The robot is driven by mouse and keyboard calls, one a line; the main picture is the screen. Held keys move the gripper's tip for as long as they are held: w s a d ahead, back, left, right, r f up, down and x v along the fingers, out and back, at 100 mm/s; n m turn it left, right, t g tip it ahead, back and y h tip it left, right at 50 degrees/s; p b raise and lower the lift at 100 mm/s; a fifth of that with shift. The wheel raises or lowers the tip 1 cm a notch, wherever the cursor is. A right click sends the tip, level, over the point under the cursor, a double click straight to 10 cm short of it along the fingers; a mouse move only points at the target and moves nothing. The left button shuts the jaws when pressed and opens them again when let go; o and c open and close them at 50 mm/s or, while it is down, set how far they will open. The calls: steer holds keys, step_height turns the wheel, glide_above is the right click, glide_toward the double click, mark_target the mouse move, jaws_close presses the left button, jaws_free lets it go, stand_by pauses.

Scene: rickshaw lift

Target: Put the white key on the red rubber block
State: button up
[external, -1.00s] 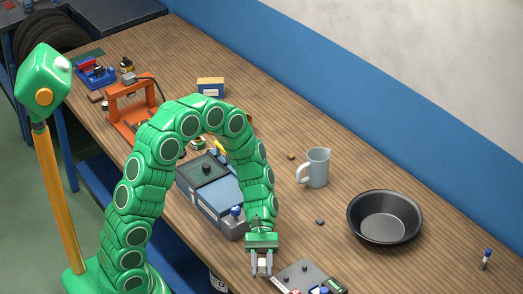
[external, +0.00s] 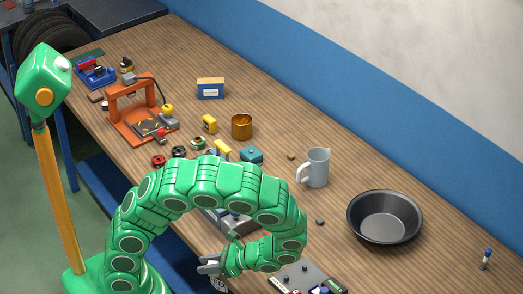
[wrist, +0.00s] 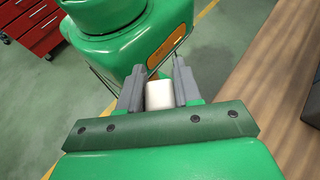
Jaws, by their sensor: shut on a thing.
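My gripper (external: 209,265) hangs past the table's front edge, low in the external view, with its fingers pointing left. In the wrist view my gripper (wrist: 159,76) is shut on a small white block-like piece (wrist: 159,95), which I take for the white key. In the external view the held piece is hardly visible. I cannot pick out the red rubber block for sure. A small dull reddish-brown block (external: 95,97) lies far from my gripper, at the far left of the table beside the orange frame.
A grey jug (external: 315,168) and a black pan (external: 385,217) stand on the right. A grey panel (external: 305,275) lies near the front edge. My arm hides part of the table.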

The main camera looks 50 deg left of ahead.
steer(key=w+a+r+m+t+y, duration=0.35)
steer(key=w+r+m+t, duration=0.65)
steer(key=r+m+t, duration=0.4)
glide_above(266, 233)
steer(key=s, duration=0.1)
steer(key=shift+n+t+h, duration=0.3)
steer(key=shift+h, duration=0.05)
steer(key=f, duration=0.7)
steer(key=shift+s+f, duration=0.2)
steer(key=shift+f, duration=0.15)
steer(key=shift+w+d+f, duration=0.1)
steer(key=shift+w+f, duration=0.6)
steer(key=shift+f, duration=1.65)
steer(key=shift+f, duration=0.1)
steer(key=o, duration=1)
